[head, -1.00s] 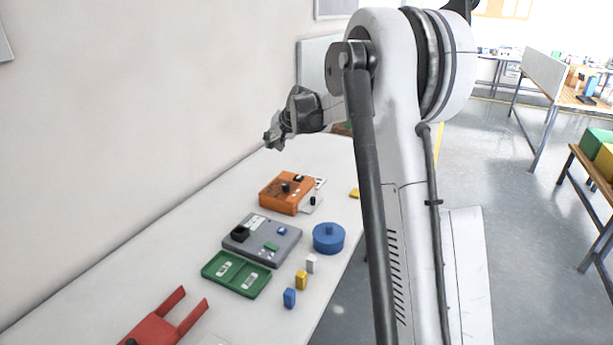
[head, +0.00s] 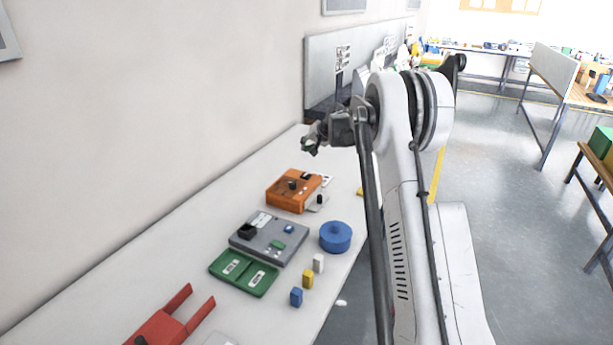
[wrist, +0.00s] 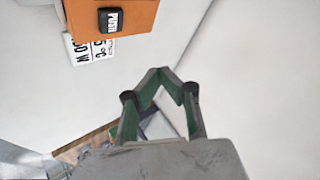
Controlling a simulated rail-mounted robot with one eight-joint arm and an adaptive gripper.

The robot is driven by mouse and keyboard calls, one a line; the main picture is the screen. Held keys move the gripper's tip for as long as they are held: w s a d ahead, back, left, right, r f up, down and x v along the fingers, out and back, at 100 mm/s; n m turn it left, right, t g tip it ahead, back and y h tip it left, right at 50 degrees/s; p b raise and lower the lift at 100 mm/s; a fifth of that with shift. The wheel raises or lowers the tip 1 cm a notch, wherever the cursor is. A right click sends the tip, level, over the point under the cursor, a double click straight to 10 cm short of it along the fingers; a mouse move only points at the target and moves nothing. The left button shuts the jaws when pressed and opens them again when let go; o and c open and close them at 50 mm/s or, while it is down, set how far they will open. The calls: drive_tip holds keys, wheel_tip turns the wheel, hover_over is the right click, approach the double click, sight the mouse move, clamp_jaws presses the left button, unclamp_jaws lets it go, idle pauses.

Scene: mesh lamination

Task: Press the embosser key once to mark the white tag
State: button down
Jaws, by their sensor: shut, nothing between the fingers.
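An orange box-shaped machine (head: 290,190) stands on the bench and carries a dark knob and a black key (head: 305,175). In the wrist view the orange casing (wrist: 75,15) is at upper left, with the black key (wrist: 110,19) showing pale lettering. A white printed piece (wrist: 90,48) lies beside the casing; I cannot tell if it is the white tag. My gripper (head: 310,147) is raised above the bench, beyond the orange machine and apart from it. In the wrist view my gripper (wrist: 172,80) is shut and empty, its green fingertips meeting.
A grey device (head: 268,239), green tray (head: 243,273), blue round container (head: 335,238) and red forked fixture (head: 165,325) stand nearer. White (head: 318,263), yellow (head: 307,279) and blue (head: 296,298) blocks stand near the bench's right edge. The wall borders the left.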

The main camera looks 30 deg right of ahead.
drive_tip(key=shift+f, duration=0.15)
drive_tip(key=b, duration=0.3)
hover_over(303, 173)
drive_tip(key=s, duration=0.2)
drive_tip(key=f, duration=0.7)
drive_tip(key=shift+d, duration=0.3)
drive_tip(key=shift+f+b, duration=0.5)
drive_tip(key=shift+f, duration=0.3)
drive_tip(key=shift+f, duration=0.15)
drive_tip(key=shift+f+b, duration=0.25)
drive_tip(key=shift+b, duration=0.2)
drive_tip(key=shift+f+b, duration=0.55)
drive_tip(key=shift+f, duration=0.1)
idle(0.6)
drive_tip(key=shift+r, duration=0.15)
drive_tip(key=shift+r+p, duration=0.3)
drive_tip(key=shift+r, duration=0.6)
